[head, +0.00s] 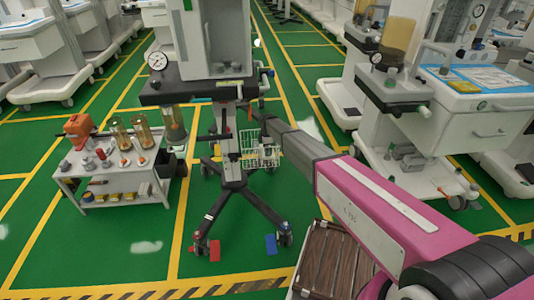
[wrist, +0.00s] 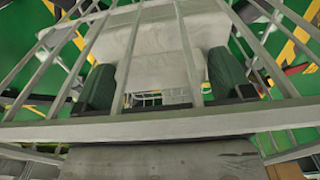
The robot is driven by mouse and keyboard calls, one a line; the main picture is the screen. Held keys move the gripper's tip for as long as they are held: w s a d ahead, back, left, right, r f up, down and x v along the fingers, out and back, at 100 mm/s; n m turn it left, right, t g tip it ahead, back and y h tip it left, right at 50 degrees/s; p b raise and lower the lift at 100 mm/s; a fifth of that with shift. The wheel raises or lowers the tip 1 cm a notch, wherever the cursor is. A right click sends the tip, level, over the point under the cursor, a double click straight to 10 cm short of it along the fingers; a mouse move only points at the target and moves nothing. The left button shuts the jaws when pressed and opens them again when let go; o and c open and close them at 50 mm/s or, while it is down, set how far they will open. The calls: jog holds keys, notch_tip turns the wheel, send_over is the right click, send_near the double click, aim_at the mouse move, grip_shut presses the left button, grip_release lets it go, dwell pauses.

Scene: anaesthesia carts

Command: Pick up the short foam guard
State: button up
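My arm reaches from the lower right to the middle of the head view, and its dark far end, with my gripper (head: 262,117), is above a small wire basket (head: 260,157). The fingers are too small there to tell apart. In the wrist view, pale wire bars of the basket (wrist: 285,77) cross close in front of the camera. Behind them are two dark green rounded pieces, a left one (wrist: 98,88) and a right one (wrist: 228,74). I cannot tell whether either is the short foam guard or part of my gripper. No other foam guard can be made out.
The basket is beside a wheeled stand (head: 232,172) under an anaesthesia machine. A small trolley (head: 112,185) with bottles and tools stands to the left. White carts (head: 420,115) stand to the right. Green floor (head: 140,262) is open in front of the trolley.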

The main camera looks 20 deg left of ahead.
jog(key=c, duration=0.5)
jog(key=shift+c, duration=0.2)
